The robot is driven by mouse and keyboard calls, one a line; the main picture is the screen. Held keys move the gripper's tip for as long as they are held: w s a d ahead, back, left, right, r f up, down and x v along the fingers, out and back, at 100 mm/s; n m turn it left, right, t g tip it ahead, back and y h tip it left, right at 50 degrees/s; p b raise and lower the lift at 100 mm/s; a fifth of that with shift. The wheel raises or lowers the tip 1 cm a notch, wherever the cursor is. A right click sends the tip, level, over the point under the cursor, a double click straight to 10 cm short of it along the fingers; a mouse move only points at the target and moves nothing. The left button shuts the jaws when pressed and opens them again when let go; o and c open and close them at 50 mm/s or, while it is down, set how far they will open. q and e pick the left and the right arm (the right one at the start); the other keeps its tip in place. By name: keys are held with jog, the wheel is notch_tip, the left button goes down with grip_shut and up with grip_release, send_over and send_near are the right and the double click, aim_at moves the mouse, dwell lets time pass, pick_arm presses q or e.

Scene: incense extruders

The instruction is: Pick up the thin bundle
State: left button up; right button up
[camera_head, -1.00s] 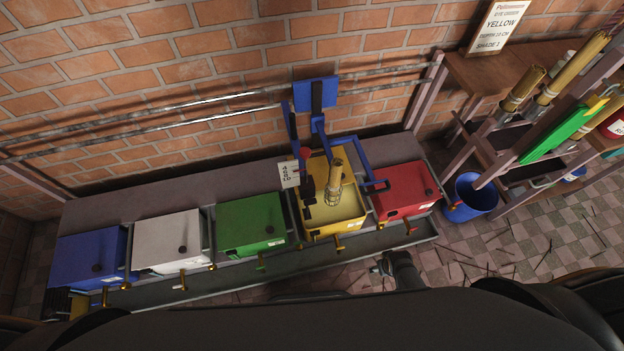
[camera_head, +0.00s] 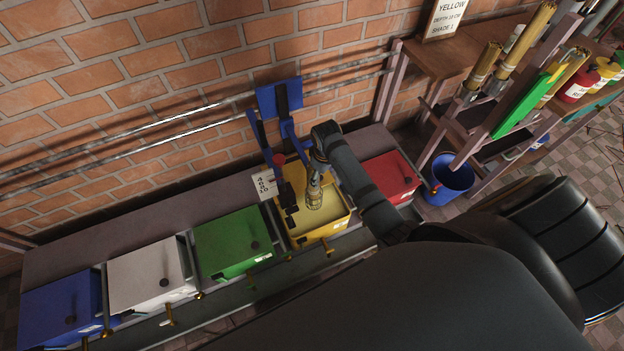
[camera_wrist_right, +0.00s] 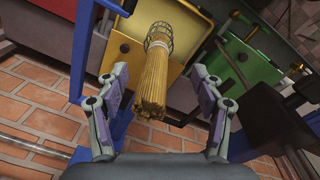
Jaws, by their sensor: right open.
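A thin bundle (camera_wrist_right: 154,80) of yellow incense sticks stands in a wire holder (camera_wrist_right: 159,36) in the yellow vat (camera_head: 327,229). In the head view the bundle (camera_head: 314,195) shows just below my right gripper, whose arm partly covers it. My right gripper (camera_wrist_right: 165,96) is open in the right wrist view. Its two fingers are on either side of the bundle, with gaps to both, and the near stick ends point toward the palm. In the head view the gripper (camera_head: 315,172) is small and its fingers are hard to make out. My left gripper is not in view.
A blue frame (camera_head: 283,110) with a small paper card (camera_head: 265,184) stands beside the yellow vat. Green (camera_head: 233,241) and red (camera_head: 388,177) boxes flank it. A shelf with thicker bundles (camera_head: 524,38) and a blue bucket (camera_head: 452,178) are at the right.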

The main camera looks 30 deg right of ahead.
jog(key=w+r, duration=0.2)
jog(key=w+r+n, duration=0.1)
jog(key=r, duration=0.2)
jog(key=w+r+n, duration=0.1)
jog(key=w+r, duration=0.1)
jog(key=r, duration=0.1)
jog(key=shift+w+a+r+g+b, duration=0.1)
jog(key=shift+w+a+g+b, duration=0.05)
jog(key=shift+w+g+b, duration=0.2)
notch_tip(320, 180, down, 5)
jog(key=shift+f, duration=0.2)
jog(key=f, duration=0.3)
jog(key=f+b, duration=0.1)
jog(key=f, duration=0.1)
jog(key=shift+s+a+f, duration=0.1)
jog(key=shift+s+a, duration=0.1)
jog(key=shift+s, duration=0.05)
grip_shut()
